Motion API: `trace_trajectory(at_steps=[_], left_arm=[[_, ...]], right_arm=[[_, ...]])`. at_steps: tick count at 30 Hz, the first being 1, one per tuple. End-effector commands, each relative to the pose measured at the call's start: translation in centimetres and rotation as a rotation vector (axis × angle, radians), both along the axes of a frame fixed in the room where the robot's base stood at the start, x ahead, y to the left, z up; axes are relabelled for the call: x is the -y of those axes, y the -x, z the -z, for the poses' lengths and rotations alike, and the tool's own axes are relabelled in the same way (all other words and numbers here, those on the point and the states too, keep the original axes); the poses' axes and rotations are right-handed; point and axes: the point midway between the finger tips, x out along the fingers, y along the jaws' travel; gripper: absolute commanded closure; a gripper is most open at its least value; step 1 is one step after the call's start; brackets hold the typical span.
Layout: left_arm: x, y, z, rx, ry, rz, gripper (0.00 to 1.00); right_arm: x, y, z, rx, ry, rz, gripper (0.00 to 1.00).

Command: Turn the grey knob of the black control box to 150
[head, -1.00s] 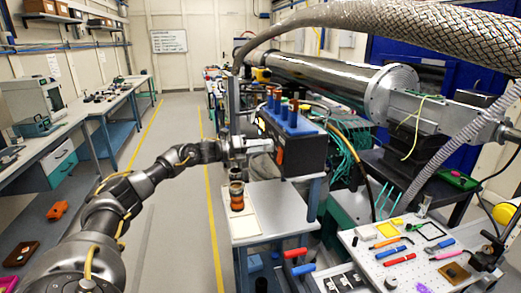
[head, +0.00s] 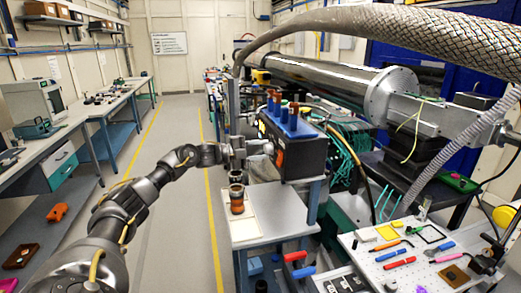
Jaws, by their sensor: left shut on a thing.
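The black control box (head: 303,158) stands on a raised support right of the picture's middle, with blue parts and several knobs or posts on its top. My left gripper (head: 262,148) comes in from the left and is against the box's left-hand face. It is shut on the grey knob, which its fingers mostly hide. The knob's scale and pointer are too small and covered to read. My right gripper is not in view.
A small table (head: 275,212) below the box holds a brown and black cylinder (head: 236,196) on a pale board. A pegboard bench (head: 405,270) with several tools stands at the lower right. The aisle floor (head: 180,130) at left is clear.

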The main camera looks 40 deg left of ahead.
Motion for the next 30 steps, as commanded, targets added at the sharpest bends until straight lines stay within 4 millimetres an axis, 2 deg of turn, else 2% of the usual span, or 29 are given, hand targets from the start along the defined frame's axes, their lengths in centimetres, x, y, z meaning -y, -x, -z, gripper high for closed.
trace_trajectory(at_steps=[12, 30], left_arm=[[-0.07, -0.01, -0.07, -0.151, 0.218, -0.002, 0.86], [-0.06, 0.00, 0.04, -0.195, 0.282, -0.002, 0.86]], right_arm=[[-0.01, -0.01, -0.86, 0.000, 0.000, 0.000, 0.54], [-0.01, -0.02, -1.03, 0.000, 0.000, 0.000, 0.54]])
